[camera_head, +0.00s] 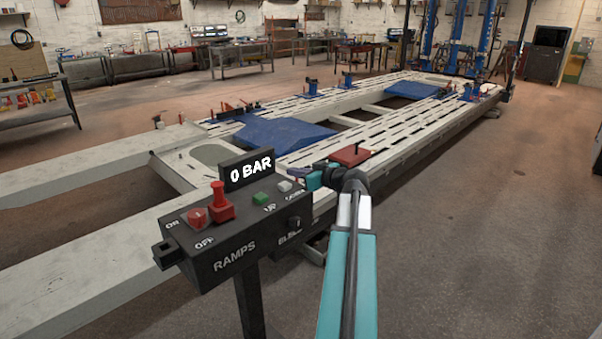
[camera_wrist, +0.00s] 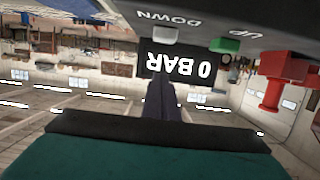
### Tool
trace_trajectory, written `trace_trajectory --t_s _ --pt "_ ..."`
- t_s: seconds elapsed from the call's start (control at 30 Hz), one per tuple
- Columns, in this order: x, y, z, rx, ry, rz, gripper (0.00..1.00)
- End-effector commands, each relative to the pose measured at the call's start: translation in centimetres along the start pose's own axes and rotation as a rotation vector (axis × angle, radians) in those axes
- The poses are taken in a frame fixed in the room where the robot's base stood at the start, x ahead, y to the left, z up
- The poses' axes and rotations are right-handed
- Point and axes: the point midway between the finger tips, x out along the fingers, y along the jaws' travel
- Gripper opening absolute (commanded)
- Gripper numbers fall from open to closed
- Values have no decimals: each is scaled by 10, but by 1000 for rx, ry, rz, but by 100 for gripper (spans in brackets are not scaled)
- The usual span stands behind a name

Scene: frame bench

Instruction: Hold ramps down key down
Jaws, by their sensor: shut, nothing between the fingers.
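The black ramps control box (camera_head: 240,235) stands on a post in the head view. Its grey-white down key (camera_head: 284,186) is on the top face near the far right end, by the "DOWN" label. The same down key (camera_wrist: 160,34) shows upside down in the wrist view. My gripper (camera_head: 296,173) is close to the key, just above and to the right of it in the picture. In the wrist view the fingertips of my gripper (camera_wrist: 160,80) are together, with nothing between them. They appear apart from the key, with the display behind them.
A green up key (camera_head: 260,198) sits beside the down key. A red knob (camera_head: 221,203) and a red round button (camera_head: 197,218) are farther left. A display (camera_head: 247,170) reading "0 BAR" stands at the back edge. The long ramp frame (camera_head: 400,135) lies behind.

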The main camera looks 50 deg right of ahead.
Motion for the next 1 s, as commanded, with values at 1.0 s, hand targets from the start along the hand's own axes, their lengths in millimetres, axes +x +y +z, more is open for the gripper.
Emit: trace_trajectory --t_s 1.0 --pt "40 1 39 0 0 2 0"
